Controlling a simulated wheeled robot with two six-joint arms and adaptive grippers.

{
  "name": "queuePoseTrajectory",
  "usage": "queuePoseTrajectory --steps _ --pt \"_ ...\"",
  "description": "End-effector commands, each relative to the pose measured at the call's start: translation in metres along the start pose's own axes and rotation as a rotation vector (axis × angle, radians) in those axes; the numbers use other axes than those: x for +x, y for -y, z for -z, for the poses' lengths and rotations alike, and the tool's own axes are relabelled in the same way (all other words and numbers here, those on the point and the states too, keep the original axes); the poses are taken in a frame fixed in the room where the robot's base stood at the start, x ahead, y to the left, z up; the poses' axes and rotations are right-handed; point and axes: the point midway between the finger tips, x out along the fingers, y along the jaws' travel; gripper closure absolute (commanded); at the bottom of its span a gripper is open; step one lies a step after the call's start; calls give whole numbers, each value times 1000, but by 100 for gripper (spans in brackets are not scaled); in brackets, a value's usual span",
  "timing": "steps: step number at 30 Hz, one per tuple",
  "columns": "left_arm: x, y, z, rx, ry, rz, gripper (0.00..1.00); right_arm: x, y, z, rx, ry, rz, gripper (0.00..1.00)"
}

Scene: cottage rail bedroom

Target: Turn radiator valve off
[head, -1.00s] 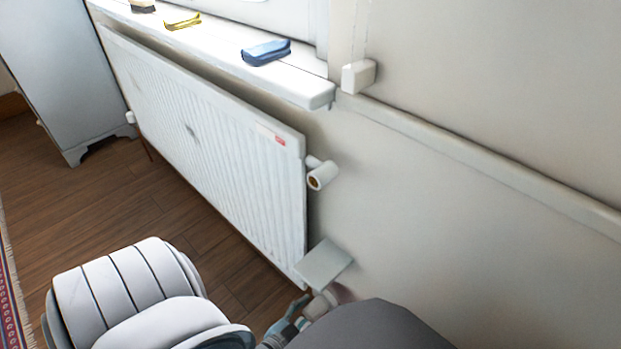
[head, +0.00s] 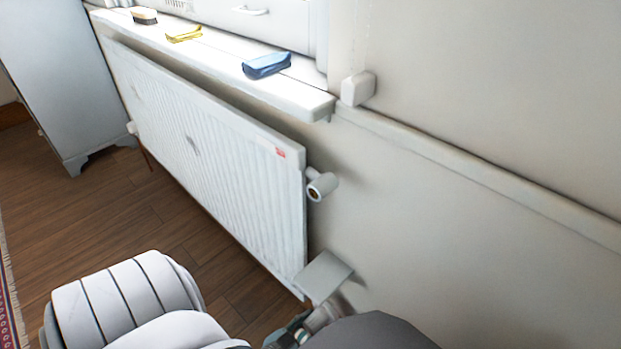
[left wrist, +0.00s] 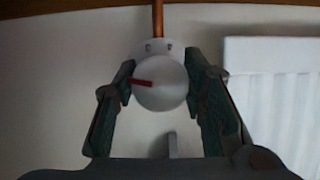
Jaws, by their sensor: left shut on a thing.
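The radiator valve shows in the left wrist view as a round white knob (left wrist: 165,90) with a red pointer mark toward the left. A copper pipe (left wrist: 158,18) meets its collar. My left gripper (left wrist: 160,88) is shut on the knob, a green-padded finger on each side. In the head view my left gripper (head: 300,330) is low beside the radiator's near end, partly hidden by my arm. The pale valve body (head: 322,317) shows only in part there. The white radiator (head: 215,165) hangs under the window sill. My right gripper is not in view.
A square grey plate (head: 323,276) sits just above the valve by the wall. A capped fitting (head: 321,185) sticks out at the radiator's upper corner. The sill (head: 220,65) holds a blue item (head: 267,65), a yellow item (head: 184,34) and a brush (head: 144,15). Wooden floor (head: 90,215) is clear at left.

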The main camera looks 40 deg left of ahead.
Motion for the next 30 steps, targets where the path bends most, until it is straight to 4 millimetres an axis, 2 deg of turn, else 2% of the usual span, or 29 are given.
queuePoseTrajectory --steps 16,30 --pt "0 -1 -1 -344 3 -143 90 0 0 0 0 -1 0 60" --pt "0 -1 -1 -431 2 -179 90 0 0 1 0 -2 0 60"
